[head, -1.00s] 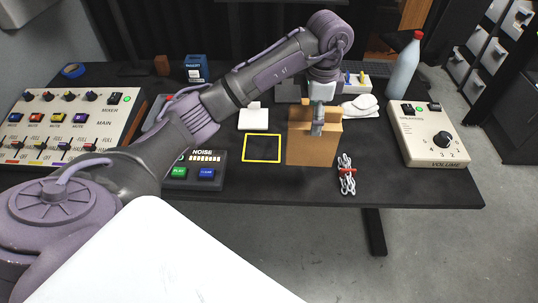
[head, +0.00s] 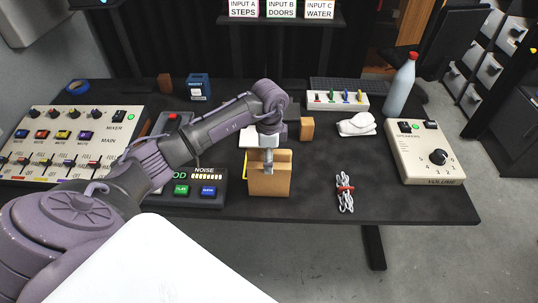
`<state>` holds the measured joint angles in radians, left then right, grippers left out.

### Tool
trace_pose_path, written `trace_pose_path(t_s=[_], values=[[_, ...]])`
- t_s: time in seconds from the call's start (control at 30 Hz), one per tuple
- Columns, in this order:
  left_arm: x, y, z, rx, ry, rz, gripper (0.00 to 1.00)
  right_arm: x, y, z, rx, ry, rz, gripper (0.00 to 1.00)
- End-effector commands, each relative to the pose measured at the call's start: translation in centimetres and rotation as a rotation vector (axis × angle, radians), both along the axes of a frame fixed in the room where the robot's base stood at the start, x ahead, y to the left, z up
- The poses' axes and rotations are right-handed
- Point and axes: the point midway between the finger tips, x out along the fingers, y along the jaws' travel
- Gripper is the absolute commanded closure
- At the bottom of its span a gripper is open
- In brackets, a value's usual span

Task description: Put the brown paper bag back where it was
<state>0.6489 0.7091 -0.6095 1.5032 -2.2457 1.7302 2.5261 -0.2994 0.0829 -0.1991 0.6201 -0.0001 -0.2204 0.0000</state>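The brown paper bag (head: 270,184) is upright near the front of the black table, left of the bundled white cable. My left gripper (head: 268,167) reaches down from above and is shut on the bag's upper front edge. I cannot tell whether the bag's bottom touches the table. A yellow square outline (head: 246,165) on the table is mostly hidden behind the bag and my arm; only part of its left side shows. My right gripper is not in view.
A white cable bundle (head: 344,193) lies to the right, with the volume box (head: 428,154) and a bottle (head: 400,85) beyond. The noise panel (head: 195,188) is close on the left, and the mixer (head: 62,142) is farther left.

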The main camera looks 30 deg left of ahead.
Motion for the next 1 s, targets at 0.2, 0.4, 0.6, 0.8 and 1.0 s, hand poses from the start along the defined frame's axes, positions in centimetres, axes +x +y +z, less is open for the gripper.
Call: trace_pose_path(t_s=[0.2,0.4,0.6,0.8,1.0], values=[[0.0,0.0,-0.3,0.001,-0.002,0.000,0.63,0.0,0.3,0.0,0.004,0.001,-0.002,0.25],[0.0,0.0,-0.7,0.001,-0.001,0.000,0.63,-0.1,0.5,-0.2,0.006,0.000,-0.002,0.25],[0.0,0.0,-0.6,0.001,-0.001,0.000,0.00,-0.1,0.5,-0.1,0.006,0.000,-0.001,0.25],[0.0,0.0,-0.6,0.001,-0.002,0.000,0.00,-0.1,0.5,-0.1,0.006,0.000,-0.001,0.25],[0.1,0.0,0.3,0.000,-0.004,-0.001,0.00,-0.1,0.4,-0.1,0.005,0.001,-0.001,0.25]])
